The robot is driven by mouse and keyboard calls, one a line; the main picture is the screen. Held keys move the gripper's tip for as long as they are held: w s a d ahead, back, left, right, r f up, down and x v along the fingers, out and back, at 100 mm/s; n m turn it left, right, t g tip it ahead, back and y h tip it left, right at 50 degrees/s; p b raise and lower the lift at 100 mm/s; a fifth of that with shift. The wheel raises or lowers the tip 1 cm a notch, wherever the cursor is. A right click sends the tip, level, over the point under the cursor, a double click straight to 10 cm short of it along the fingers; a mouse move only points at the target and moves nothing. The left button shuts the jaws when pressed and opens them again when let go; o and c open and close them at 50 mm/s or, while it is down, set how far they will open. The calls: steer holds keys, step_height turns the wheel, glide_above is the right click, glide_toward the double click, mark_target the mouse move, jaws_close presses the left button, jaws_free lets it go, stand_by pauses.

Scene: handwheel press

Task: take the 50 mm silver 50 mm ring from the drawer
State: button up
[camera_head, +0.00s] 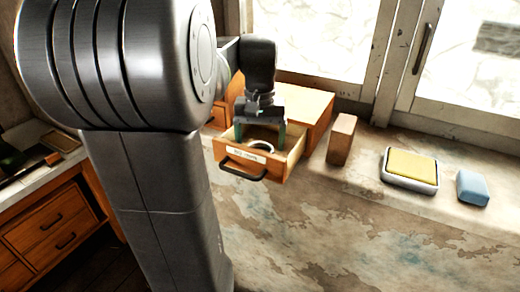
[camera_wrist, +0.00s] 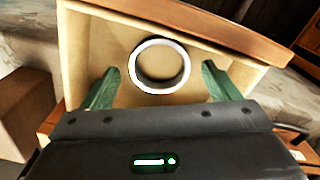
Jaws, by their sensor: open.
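A silver ring (camera_wrist: 159,93) lies in the open wooden drawer (camera_wrist: 120,52), towards its front panel in the wrist view. In the head view the ring (camera_head: 262,145) shows partly below my gripper. The drawer (camera_head: 240,173) is pulled out from a small wooden cabinet (camera_head: 310,110) and has a dark handle and a white label. My gripper (camera_head: 261,132) points down over the drawer. In the wrist view its two green fingers (camera_wrist: 160,88) are spread apart, one on each side of the ring. Nothing is held between them. I cannot tell the exact height of the fingertips above the ring.
On the ledge right of the cabinet stand an upright wooden block (camera_head: 341,139), a grey tray with a yellow pad (camera_head: 410,167) and a blue block (camera_head: 473,188). A window (camera_head: 310,35) is behind.

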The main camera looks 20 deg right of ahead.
steer(key=shift+f, duration=0.65)
steer(key=c, duration=1.1)
